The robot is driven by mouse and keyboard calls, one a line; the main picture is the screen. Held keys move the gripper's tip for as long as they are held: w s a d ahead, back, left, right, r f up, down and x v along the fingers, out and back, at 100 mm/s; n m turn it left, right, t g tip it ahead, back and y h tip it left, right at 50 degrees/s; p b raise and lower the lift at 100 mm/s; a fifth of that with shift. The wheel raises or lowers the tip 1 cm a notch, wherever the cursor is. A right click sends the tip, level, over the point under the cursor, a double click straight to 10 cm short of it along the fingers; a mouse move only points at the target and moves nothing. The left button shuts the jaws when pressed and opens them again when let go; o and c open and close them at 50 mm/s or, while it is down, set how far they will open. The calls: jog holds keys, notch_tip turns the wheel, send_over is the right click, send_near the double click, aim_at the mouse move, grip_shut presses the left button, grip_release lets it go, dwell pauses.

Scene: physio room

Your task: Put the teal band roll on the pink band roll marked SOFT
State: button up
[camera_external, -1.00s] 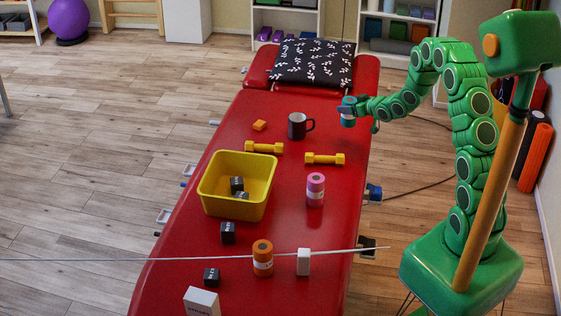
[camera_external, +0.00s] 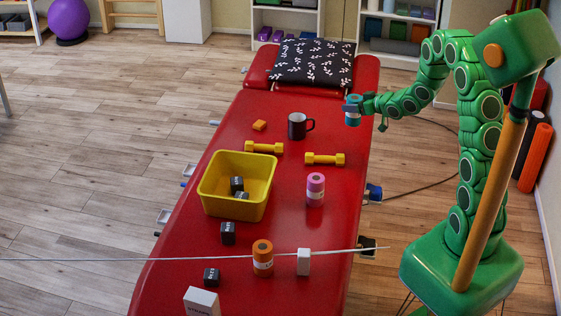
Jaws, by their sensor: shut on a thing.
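The pink band roll (camera_external: 315,190) stands upright on the table, to the right of the yellow bin and nearer the camera than the teal roll. It has a white label around it; the lettering is too small to read. Its top is clear. The teal roll is apart from it.
Nearer are an orange roll (camera_external: 262,258), a white box (camera_external: 303,262) and dark blocks. A thin pale rod (camera_external: 180,257) crosses the front.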

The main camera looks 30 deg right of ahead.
jog(key=s+a+r+n+g+y, duration=0.3)
jog(key=s+a+r+n, duration=0.15)
jog(key=a, duration=0.35)
jog(key=s+a+r+n+g+y, duration=0.25)
jog(key=s+a+r+y, duration=0.2)
jog(key=a, duration=0.35)
jog(key=s+a+n+g+y, duration=0.1)
jog(key=s+a+n+g, duration=0.2)
jog(key=s, duration=0.6)
jog(key=s+a+n+g+y, duration=0.1)
jog(key=s+a+n+g, duration=0.25)
jog(key=s, duration=0.65)
jog(key=shift+w+a+f, duration=0.75)
jog(key=shift+w+f, duration=1.4)
jog(key=shift+w, duration=0.1)
jog(key=shift+w+a+f, duration=0.75)
jog(key=shift+w+f, duration=1.45)
jog(key=shift+w, duration=0.05)
jog(key=shift+w+a+f, duration=0.75)
jog(key=shift+w+f, duration=1.4)
jog(key=shift+w, duration=0.1)
jog(key=shift+f, duration=0.15)
